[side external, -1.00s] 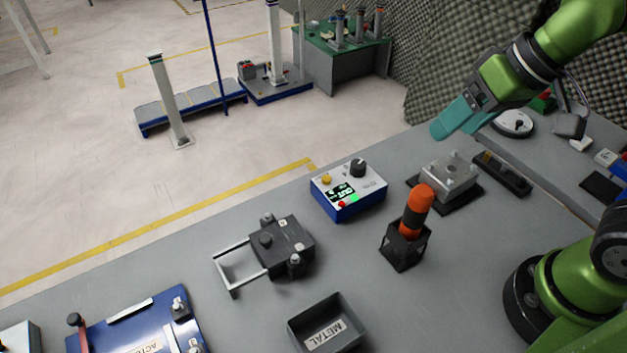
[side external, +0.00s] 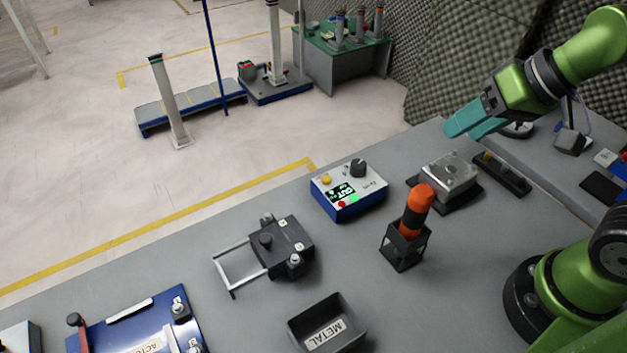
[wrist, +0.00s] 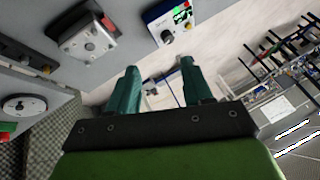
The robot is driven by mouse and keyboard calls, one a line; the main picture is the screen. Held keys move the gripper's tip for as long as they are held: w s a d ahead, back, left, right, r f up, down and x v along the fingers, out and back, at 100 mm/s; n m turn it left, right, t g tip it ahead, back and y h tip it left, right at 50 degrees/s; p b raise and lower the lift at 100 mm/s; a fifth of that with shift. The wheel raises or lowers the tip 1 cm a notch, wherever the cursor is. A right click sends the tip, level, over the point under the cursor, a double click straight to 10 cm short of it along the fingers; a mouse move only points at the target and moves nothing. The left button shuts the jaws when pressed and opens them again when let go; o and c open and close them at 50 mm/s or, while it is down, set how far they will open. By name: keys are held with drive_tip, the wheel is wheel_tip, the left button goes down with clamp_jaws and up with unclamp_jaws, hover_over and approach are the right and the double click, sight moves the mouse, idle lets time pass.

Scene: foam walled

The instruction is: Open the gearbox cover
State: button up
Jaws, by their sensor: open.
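A silver metal box with a plate on top, likely the gearbox and its cover (side external: 450,172), sits on a dark base on the grey bench. It also shows at the upper left of the wrist view (wrist: 84,40), with a red patch on it. The plate looks closed. My gripper (side external: 460,133) has teal fingers and is open and empty, raised above and behind the box in the side view. In the wrist view the fingers (wrist: 158,68) are apart, with only floor and distant equipment between them, and the box lies off to their left.
A blue-and-white control box (side external: 348,190) stands left of the silver box. An orange-handled tool in a black holder (side external: 405,243) stands in front. A black box with a metal handle (side external: 283,247), a METAL bin (side external: 327,323) and a blue case (side external: 135,325) are further left.

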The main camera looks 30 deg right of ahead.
drive_tip(key=w+a+n+g, duration=0.1)
drive_tip(key=w+a+g, duration=0.2)
drive_tip(key=w+a, duration=0.45)
drive_tip(key=m+g+h, duration=0.3)
drive_tip(key=m, duration=0.4)
hover_over(265, 237)
wheel_tip(265, 237, down, 17)
drive_tip(key=shift+f, duration=0.1)
clamp_jaws()
